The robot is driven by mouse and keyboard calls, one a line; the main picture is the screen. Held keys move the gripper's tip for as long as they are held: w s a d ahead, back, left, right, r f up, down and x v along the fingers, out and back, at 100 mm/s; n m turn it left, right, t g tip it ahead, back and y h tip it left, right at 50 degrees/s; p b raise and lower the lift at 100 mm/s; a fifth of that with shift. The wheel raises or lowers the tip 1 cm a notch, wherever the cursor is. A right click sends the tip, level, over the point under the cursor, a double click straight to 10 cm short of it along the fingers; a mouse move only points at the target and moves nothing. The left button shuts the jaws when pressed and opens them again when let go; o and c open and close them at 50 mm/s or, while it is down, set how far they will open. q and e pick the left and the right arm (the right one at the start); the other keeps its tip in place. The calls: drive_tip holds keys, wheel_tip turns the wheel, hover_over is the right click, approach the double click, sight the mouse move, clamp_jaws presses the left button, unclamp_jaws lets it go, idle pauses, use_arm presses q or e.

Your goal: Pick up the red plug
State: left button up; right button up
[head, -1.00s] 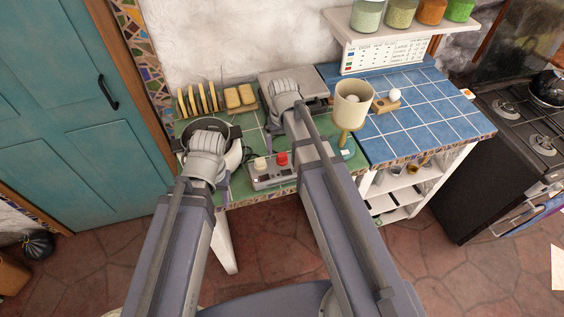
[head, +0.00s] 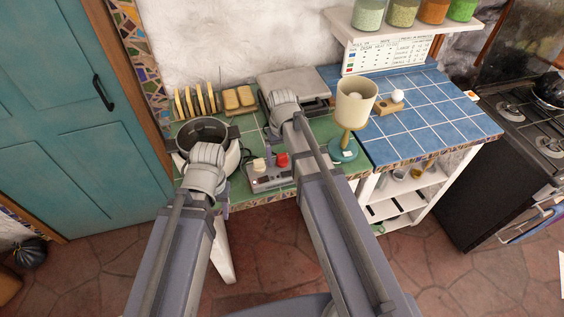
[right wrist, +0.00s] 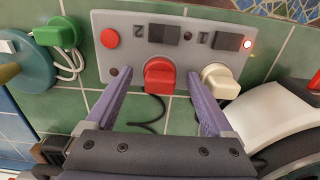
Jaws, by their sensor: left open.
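The red plug (right wrist: 159,78) sits upright in a grey power strip (right wrist: 134,62) in the right wrist view. It also shows in the head view (head: 282,160). My right gripper (right wrist: 158,76) is open, with one purple finger on each side of the red plug and a gap to it. The right finger lies between the red plug and a cream plug (right wrist: 220,82) in the same strip. In the head view the right gripper's fingers are mostly hidden behind its arm. My left gripper (head: 224,206) is at the counter's front edge, by the pot; its fingers are mostly hidden.
The strip has a red button (right wrist: 110,38) and two dark switches. A white pot (head: 207,136), toast rack (head: 196,101) and grey appliance (head: 300,84) crowd the counter.

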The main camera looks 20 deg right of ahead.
sight(282, 155)
clamp_jaws()
idle(0.5)
drive_tip(key=shift+r, duration=0.1)
wheel_tip(282, 155, up, 10)
drive_tip(key=p, duration=1)
